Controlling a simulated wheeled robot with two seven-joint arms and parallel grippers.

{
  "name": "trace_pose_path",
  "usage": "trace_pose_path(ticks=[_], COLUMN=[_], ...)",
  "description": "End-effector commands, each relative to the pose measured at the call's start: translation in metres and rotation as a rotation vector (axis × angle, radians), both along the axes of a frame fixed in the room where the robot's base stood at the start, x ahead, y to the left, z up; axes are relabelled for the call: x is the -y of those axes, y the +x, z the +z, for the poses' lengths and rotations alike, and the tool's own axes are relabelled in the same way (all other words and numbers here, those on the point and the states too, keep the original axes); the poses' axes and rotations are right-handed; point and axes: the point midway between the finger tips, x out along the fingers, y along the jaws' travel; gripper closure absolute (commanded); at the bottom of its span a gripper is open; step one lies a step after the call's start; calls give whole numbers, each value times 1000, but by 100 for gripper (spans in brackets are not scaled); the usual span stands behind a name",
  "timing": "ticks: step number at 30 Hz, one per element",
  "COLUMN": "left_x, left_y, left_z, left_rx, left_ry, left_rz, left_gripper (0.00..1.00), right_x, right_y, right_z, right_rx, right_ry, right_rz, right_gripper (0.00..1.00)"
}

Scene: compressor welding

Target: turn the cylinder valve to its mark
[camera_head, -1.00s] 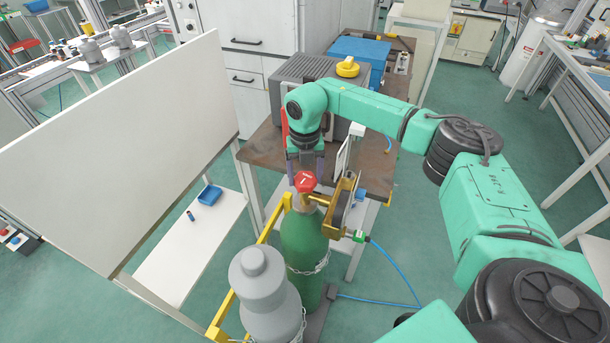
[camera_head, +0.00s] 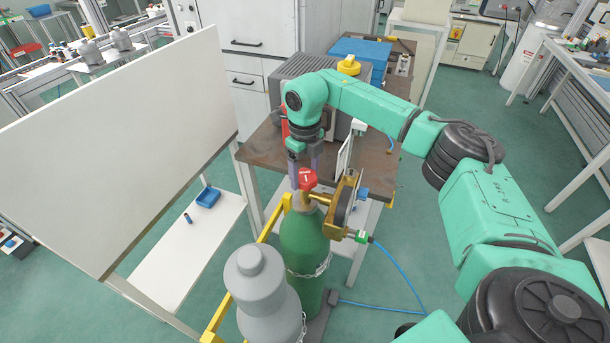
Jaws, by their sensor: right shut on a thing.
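The green gas cylinder (camera_head: 305,241) stands upright with a chain around it. Its red valve knob (camera_head: 308,178) has a small white mark on top and sits above a brass neck. My right gripper (camera_head: 305,177) comes down from above and behind, with a finger on either side of the knob, shut on it. The knob hides part of the fingertips. A brass regulator with a gauge (camera_head: 343,203) is attached to the right of the valve. I cannot make out a separate target mark. My left gripper is not in view.
A grey cylinder (camera_head: 258,288) stands in front of the green one, by a yellow rack bar (camera_head: 217,318). A blue hose (camera_head: 398,268) runs from the regulator. A brown bench (camera_head: 376,165) is behind, and a large white panel (camera_head: 120,150) stands at left.

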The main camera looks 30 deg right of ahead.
Motion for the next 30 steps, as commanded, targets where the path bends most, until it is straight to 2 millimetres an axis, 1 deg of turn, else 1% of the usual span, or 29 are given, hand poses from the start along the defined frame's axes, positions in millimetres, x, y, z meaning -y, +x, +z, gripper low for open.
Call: trace_pose_path(ticks=[3,10,23,24,25,26,30], left_x=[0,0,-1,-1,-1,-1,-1], left_y=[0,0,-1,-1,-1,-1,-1], left_z=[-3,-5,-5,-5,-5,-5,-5], left_rx=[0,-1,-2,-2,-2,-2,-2], left_ry=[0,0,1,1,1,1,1], left_rz=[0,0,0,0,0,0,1], left_gripper=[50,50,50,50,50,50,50], right_x=[-1,-1,-1,-1,-1,-1,-1], right_y=[2,2,2,2,2,2,1], right_z=[2,3,3,3,3,3,2], right_rx=[8,8,10,10,10,9,6], right_ry=[3,3,4,4,4,3,2], right_rz=[56,120,130,130,130,130,130], right_gripper=[80,80,80,21,9,0,0])
